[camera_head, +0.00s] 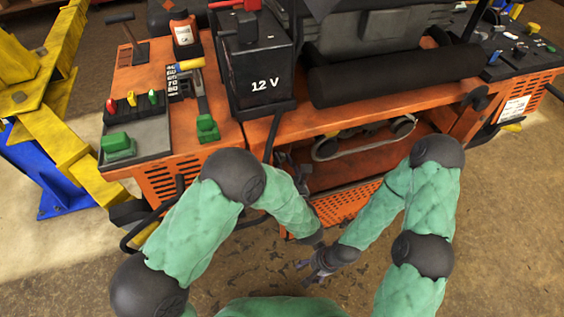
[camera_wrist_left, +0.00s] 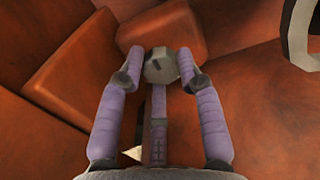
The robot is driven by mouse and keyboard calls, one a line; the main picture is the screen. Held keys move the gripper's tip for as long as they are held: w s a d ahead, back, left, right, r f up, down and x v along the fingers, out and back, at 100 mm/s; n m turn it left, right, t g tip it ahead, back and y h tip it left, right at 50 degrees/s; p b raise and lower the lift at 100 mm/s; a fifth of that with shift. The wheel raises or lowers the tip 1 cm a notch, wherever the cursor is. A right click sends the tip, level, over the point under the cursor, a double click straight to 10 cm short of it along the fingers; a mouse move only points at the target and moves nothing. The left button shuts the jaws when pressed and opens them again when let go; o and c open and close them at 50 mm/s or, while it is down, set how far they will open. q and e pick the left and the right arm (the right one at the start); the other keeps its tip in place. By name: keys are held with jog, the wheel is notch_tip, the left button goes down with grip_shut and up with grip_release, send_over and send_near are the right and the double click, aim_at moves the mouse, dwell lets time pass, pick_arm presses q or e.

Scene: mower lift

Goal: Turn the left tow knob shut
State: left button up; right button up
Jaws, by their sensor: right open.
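The left tow knob (camera_wrist_left: 160,68) is a small grey round knob with a dark mark on its face, seen in the left wrist view. My left gripper (camera_wrist_left: 162,60) has a fingertip against each side of it, and no clear gap shows. In the head view my left gripper (camera_head: 286,162) is low at the front of the orange machine, largely hidden by my own forearm, and the knob cannot be made out there. My right gripper (camera_head: 307,272) is open and empty, lower down in front of the machine.
The orange machine (camera_head: 222,112) carries a black 12 V battery (camera_head: 262,82) and a lever panel. Orange blocks (camera_wrist_left: 170,30) stand close around the knob. A yellow and blue lift post (camera_head: 65,125) is at the left. The floor at the lower right is clear.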

pick_arm(q)
jog(key=shift+w+r+m, duration=0.1)
jog(key=shift+r+m, duration=0.15)
jog(key=shift+m, duration=0.25)
jog(key=o, duration=1.1)
jog(key=shift+f, duration=0.1)
jog(key=shift+d, duration=0.1)
jog(key=shift+s+d, duration=0.1)
jog(key=shift+s, duration=0.25)
jog(key=v, duration=1.1)
jog(key=shift+s, duration=0.15)
